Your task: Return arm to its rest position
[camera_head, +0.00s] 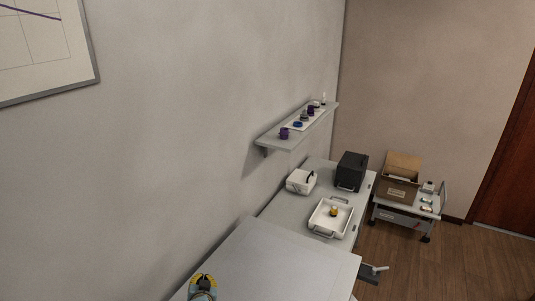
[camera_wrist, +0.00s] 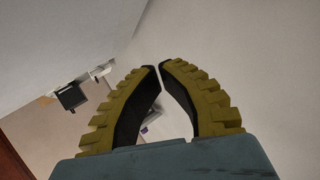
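In the wrist view my gripper (camera_wrist: 158,66) has its two ribbed yellow-green fingers curved inward, with their tips almost meeting and only a thin gap between them. Nothing shows held between the fingers. In the head view the gripper (camera_head: 203,283) is at the bottom edge, in front of the near grey table surface (camera_head: 270,262); part of the arm is cut off. I cannot tell its height above the table.
A wall shelf (camera_head: 270,140) holds small purple and blue items. Beyond the near table, a bench carries a white box (camera_head: 300,181), a white tray (camera_head: 316,224) with a yellow item (camera_head: 333,211), and a black box (camera_head: 351,170). A cart (camera_head: 399,216) with a cardboard box (camera_head: 396,189) stands behind.

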